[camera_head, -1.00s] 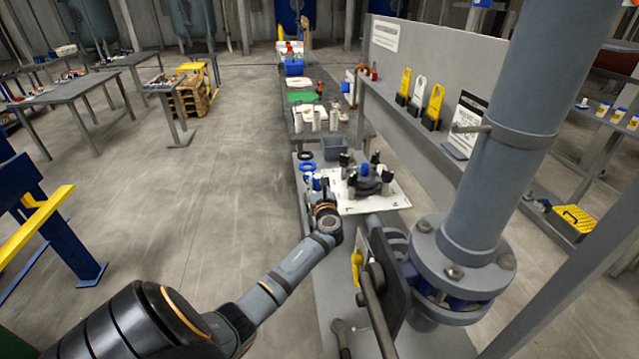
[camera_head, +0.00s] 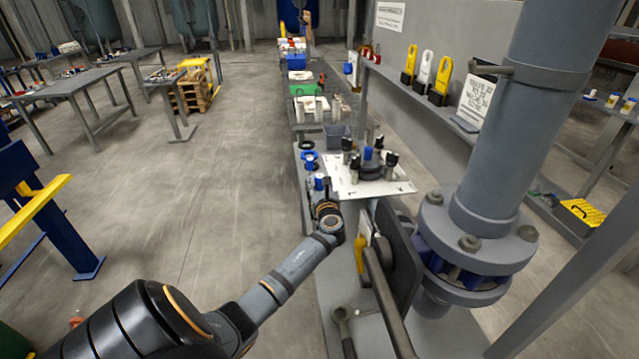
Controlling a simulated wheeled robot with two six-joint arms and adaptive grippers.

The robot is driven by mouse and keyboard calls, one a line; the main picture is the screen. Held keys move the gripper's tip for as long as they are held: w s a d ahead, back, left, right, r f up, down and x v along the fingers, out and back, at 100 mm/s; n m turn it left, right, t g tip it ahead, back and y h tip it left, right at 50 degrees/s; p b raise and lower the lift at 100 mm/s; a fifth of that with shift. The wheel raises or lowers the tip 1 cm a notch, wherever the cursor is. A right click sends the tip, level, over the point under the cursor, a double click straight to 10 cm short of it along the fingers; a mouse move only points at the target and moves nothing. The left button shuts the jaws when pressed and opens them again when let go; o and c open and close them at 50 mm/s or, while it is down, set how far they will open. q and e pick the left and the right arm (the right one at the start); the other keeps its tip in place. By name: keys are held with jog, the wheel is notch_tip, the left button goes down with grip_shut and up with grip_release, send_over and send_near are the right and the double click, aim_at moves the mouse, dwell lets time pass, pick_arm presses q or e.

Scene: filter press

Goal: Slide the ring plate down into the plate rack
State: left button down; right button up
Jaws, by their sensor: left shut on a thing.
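My left gripper (camera_head: 325,207) is small and partly hidden by its own wrist, at the left edge of a white board (camera_head: 400,187) on the narrow bench. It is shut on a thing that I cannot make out. A small blue part (camera_head: 319,183) shows just beyond the fingers; whether they touch it is unclear. A dark round fixture (camera_head: 371,173) with several black-topped posts and a blue middle stands on the board. A blue ring (camera_head: 309,160) and a black ring (camera_head: 306,145) lie beyond the gripper. I cannot tell which thing is the ring plate or the rack. My right gripper is out of view.
A thick grey pipe with a bolted flange (camera_head: 470,243) stands at the right. A dark upright plate with a bar (camera_head: 388,295) is close to my left forearm. A wrench (camera_head: 343,325) lies on the bench. A grey bin (camera_head: 336,136) stands behind the board. Floor at left is open.

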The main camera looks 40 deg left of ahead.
pick_arm(q)
jog(key=shift+f+b, duration=2)
jog(key=shift+f, duration=0.15)
jog(key=shift+f+b, duration=1.75)
jog(key=shift+f, duration=0.65)
jog(key=c, duration=0.9)
grip_release()
jog(key=shift+s+d, duration=0.1)
jog(key=v, duration=1.1)
jog(key=shift+s+d, duration=0.25)
jog(key=shift+d, duration=0.1)
